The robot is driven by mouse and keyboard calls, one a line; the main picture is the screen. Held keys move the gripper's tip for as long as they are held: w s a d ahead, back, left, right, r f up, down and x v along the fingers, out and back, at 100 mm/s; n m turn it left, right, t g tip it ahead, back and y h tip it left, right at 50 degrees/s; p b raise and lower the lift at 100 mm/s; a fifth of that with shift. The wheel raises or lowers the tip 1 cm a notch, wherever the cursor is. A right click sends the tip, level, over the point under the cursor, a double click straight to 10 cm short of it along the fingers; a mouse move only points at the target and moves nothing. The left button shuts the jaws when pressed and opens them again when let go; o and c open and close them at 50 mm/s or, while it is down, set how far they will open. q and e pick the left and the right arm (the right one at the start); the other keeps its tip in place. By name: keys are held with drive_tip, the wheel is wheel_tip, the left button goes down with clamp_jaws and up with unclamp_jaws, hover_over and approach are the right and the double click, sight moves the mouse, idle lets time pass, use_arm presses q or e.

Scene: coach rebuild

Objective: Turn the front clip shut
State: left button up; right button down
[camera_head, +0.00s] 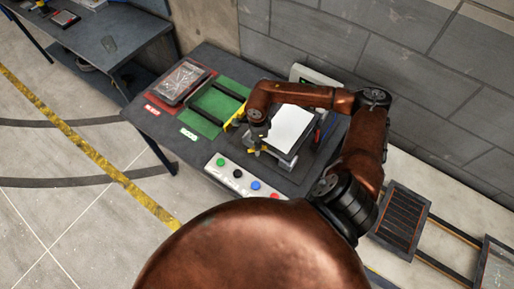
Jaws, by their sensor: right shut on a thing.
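A fixture on the dark table holds a white flat panel (291,128). A small yellow clip (250,153) shows at the fixture's front edge, partly hidden by my gripper. Another yellow piece (237,116) stands at the fixture's left side, partly behind my arm. My right gripper (257,149) reaches down from the copper arm to the front edge and is shut on the front clip. The clip's exact angle is too small to tell. My left gripper is out of view.
A button box (246,180) with green, black, blue and red buttons lies in front of the fixture. A green mat (199,125) with black rails and a red mat (154,104) with a dark tray (182,81) lie left. A grey wall stands behind.

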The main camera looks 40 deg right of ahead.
drive_tip(key=n+b, duration=0.4)
drive_tip(key=shift+f+n, duration=0.2)
drive_tip(key=shift+n, duration=0.1)
drive_tip(key=shift+r+n+b, duration=0.15)
drive_tip(key=shift+n+b, duration=1.6)
drive_tip(key=shift+n, duration=0.15)
drive_tip(key=c, duration=2.1)
unclamp_jaws()
drive_tip(key=shift+r, duration=0.1)
wheel_tip(320, 180, up, 12)
